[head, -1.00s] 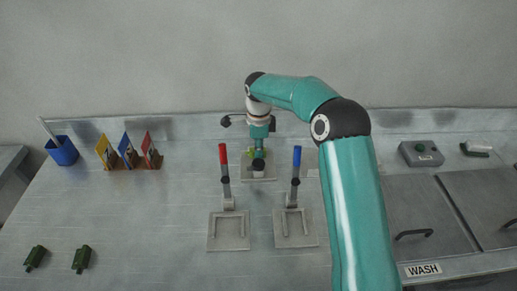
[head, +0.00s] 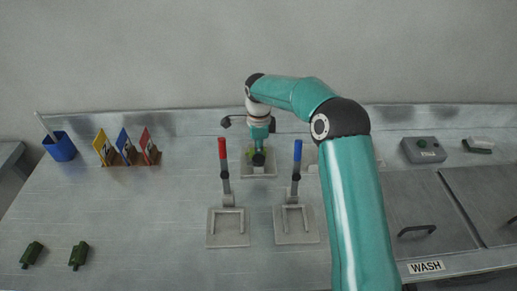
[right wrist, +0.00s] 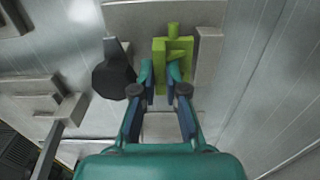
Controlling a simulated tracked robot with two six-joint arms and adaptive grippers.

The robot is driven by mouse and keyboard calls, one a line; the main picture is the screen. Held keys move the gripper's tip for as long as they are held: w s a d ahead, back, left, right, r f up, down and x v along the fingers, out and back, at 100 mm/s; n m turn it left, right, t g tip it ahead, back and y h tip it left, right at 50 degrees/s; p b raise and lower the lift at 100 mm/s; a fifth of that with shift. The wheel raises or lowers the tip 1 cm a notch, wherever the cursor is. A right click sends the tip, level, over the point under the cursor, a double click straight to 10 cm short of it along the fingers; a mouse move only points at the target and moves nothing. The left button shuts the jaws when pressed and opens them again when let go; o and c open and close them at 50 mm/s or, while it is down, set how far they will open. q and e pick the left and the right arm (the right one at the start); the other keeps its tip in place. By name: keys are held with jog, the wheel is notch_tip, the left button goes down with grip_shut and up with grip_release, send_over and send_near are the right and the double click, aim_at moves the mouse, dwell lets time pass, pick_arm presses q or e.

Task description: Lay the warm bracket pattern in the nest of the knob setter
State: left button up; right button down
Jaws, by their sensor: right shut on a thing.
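The light green bracket pattern (right wrist: 174,52) is between the fingertips of my right gripper (right wrist: 160,78) in the right wrist view. The gripper is shut on it. The pattern is low over the pale plate of the knob setter (right wrist: 207,58), beside a raised pale block on its right. I cannot tell whether it touches the plate. A dark faceted knob (right wrist: 113,77) is just left of the pattern. In the head view my right gripper (head: 258,150) is over the small plate (head: 258,174) at the back middle and largely hides the pattern. My left gripper is not in view.
Two fixtures with upright levers, red (head: 223,150) and blue (head: 297,152), stand in front of the setter. Two dark green pieces (head: 78,256) lie front left. Coloured cards (head: 127,148) and a blue cup (head: 60,147) stand back left. Lidded WASH bays (head: 425,225) are at right.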

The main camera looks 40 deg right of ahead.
jog(key=shift+f+b, duration=0.65)
jog(key=shift+f, duration=0.35)
jog(key=c, duration=1.2)
grip_release()
jog(key=shift+o, duration=0.3)
jog(key=shift+f, duration=0.1)
jog(key=shift+a, duration=0.1)
notch_tip(320, 180, up, 12)
jog(key=shift+w+d+r, duration=0.15)
jog(key=shift+d+r, duration=0.05)
jog(key=shift+d, duration=0.05)
